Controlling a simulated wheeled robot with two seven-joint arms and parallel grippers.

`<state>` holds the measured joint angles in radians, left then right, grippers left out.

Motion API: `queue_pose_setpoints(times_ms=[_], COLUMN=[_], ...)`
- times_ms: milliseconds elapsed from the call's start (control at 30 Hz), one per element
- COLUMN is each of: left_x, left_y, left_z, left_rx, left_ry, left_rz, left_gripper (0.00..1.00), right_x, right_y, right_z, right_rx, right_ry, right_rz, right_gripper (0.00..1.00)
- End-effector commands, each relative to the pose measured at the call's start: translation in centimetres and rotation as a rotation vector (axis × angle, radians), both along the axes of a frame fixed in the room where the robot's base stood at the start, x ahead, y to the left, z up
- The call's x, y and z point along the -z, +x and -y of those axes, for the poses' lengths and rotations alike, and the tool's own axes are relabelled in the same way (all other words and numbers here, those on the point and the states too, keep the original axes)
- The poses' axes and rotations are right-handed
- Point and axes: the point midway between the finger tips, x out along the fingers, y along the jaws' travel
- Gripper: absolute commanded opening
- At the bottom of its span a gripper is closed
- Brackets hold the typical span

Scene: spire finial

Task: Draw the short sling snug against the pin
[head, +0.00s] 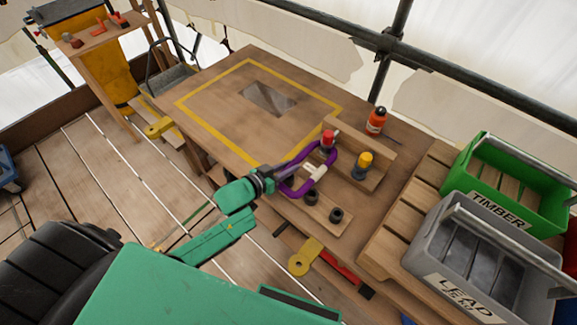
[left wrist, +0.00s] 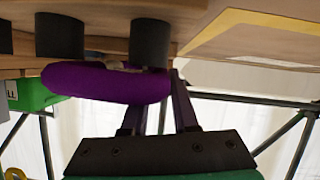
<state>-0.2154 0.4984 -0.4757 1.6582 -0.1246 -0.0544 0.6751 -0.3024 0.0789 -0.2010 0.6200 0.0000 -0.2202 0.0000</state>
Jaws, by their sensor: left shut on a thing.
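The short sling is a purple loop (head: 328,160) with a pale sleeve (head: 315,173) across it, at the right side of the workbench. My left gripper (head: 284,178) is shut on the loop's near left side. In the left wrist view the purple sling (left wrist: 105,83) runs to my left gripper's fingers (left wrist: 158,95). Two dark round pins stand on a small wooden board, one close by the sling (head: 311,197) and one farther right (head: 336,214). I cannot tell whether the sling passes around a pin or touches one. My right gripper is not in view.
A wooden rack (head: 378,155) holds red-topped (head: 328,138) and yellow-topped (head: 363,160) items behind the sling. An orange bottle (head: 376,121) stands beyond. Green TIMBER (head: 540,192) and grey LEAD (head: 430,265) crates stand right. The yellow-outlined bench area (head: 215,108) is mostly clear around a grey patch.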

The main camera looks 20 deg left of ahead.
Motion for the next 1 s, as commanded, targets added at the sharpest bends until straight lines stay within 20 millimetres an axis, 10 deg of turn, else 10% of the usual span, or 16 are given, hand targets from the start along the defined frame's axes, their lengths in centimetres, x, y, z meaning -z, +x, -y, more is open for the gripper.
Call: queue_pose_setpoints(times_ms=[167,200,300,667,1000], left_x=[0.3,0.3,0.3,0.1,-2.4], left_y=[-0.2,-0.2,-0.2,-0.5,-6.5], left_z=[-0.2,-0.2,-0.2,-0.3,-3.2], left_rx=[-0.001,-0.001,-0.001,-0.002,-0.001], left_ry=[0.005,0.005,0.005,0.003,0.004], left_rz=[-0.006,-0.007,-0.006,-0.006,-0.01], left_gripper=[0.0,0.31,0.62,0.62,0.62], right_x=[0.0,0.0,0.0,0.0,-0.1], right_y=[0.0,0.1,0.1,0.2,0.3], right_z=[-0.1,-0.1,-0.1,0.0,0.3], right_rx=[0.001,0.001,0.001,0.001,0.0], right_ry=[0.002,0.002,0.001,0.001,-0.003], right_rz=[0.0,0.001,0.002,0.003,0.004], right_gripper=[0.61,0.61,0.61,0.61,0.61])
